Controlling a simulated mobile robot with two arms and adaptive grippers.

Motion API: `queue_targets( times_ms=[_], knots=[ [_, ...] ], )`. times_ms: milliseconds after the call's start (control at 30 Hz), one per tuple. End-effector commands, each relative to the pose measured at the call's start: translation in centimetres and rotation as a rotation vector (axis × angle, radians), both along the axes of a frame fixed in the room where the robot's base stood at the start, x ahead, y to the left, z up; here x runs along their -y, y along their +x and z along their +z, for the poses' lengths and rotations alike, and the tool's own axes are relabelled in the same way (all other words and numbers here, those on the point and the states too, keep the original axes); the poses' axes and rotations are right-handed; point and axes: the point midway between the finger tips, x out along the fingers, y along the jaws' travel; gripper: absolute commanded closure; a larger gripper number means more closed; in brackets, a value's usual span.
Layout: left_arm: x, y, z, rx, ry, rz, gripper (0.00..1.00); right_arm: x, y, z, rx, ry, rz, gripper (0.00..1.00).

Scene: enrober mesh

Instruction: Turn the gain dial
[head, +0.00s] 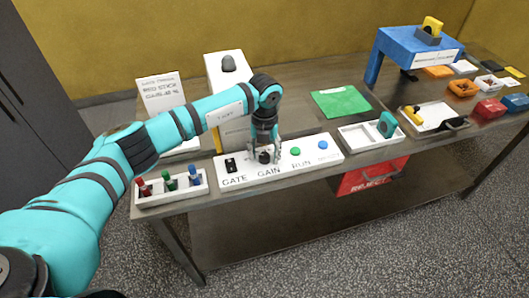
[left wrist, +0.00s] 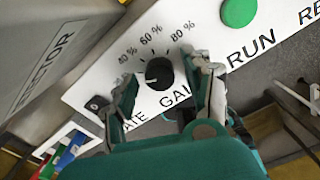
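The gain dial (left wrist: 160,73) is a round black knob on the white control panel (head: 315,157), above the word GAIN. In the left wrist view its pale pointer mark points left, below the 40 % label; 60 % and 80 % are printed further round. My left gripper (head: 265,151) reaches down over the dial. In the left wrist view its fingers stand apart on either side of the knob, with visible gaps, so I cannot see contact. In the head view the fingers partly hide the dial (head: 264,158). My right gripper is out of view.
On the panel, the black GATE switch (head: 230,165) is left of the dial; the green RUN button (head: 295,151) and a blue button (head: 322,145) are right. A tray (head: 172,198) of coloured sticks stands left. A small-print sign (head: 162,93) stands behind.

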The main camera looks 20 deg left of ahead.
Motion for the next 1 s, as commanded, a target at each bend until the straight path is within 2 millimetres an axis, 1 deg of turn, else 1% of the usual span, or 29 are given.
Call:
queue_targets(
  times_ms=[267,367,467,700,800,900,1000],
  knots=[
    [0.0,0.0,0.0,-0.001,0.001,-0.001,0.46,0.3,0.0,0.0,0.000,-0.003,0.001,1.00],
    [0.0,0.0,0.7,0.001,-0.001,-0.001,0.46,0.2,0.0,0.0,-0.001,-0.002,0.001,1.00],
    [0.0,0.1,2.2,0.003,0.001,-0.001,0.46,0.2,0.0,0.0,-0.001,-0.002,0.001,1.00],
    [0.0,0.1,7.3,0.003,0.001,-0.002,0.46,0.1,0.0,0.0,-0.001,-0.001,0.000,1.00],
    [0.0,0.1,9.2,0.003,0.001,-0.001,0.46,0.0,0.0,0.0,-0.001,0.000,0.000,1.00],
    [0.0,0.0,10.6,0.002,0.000,0.000,0.46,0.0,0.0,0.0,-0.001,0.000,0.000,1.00],
    [0.0,0.0,11.5,0.000,0.000,-0.001,0.46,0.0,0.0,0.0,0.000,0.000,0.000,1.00]
  ],
)
